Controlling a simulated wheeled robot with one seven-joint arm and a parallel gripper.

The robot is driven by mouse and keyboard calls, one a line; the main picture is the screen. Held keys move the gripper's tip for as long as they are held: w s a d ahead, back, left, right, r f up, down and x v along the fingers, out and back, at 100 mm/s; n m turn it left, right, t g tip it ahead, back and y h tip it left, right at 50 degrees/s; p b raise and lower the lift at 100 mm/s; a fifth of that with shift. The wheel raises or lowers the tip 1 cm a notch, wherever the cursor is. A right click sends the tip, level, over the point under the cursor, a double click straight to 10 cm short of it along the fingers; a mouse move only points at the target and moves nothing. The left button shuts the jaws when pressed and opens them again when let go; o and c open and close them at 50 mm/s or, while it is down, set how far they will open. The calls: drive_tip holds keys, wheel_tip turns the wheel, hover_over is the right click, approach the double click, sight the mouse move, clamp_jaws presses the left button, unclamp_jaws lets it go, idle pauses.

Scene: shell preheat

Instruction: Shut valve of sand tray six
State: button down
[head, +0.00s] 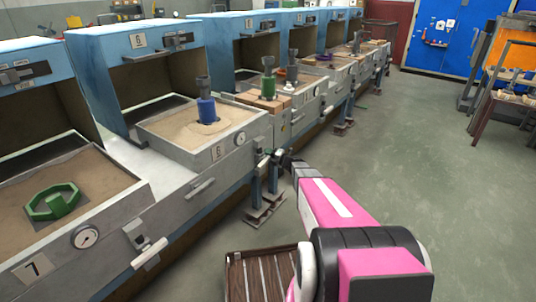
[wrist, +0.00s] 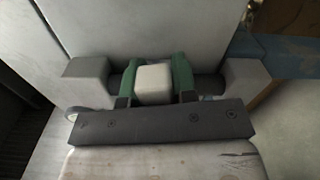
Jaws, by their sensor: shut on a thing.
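Sand tray six (head: 180,150), marked with a 6 on its front, holds sand with a blue piece (head: 207,110) standing in it. Its valve is at the front right corner, mostly hidden behind my gripper (head: 274,158) in the head view. In the wrist view, my gripper (wrist: 153,84) is shut on the pale valve handle (wrist: 153,85), which sits between the two green finger pads. The pale block fills the gap between the pads. How far the valve is turned cannot be told.
Tray seven (head: 95,215) is nearer at left, with a green ring-shaped piece (head: 54,202) in its sand and its own pale-tipped valve lever (head: 150,253). More trays run to the back. A slatted brown surface (head: 250,277) lies below my arm.

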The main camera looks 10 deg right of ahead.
drive_tip(key=shift+f+m, duration=0.45)
drive_tip(key=shift+m, duration=0.65)
drive_tip(key=c, duration=0.9)
unclamp_jaws()
drive_tip(key=shift+d, duration=0.1)
drive_tip(key=v, duration=1)
drive_tip(key=shift+s+d, duration=0.25)
drive_tip(key=shift+s, duration=0.05)
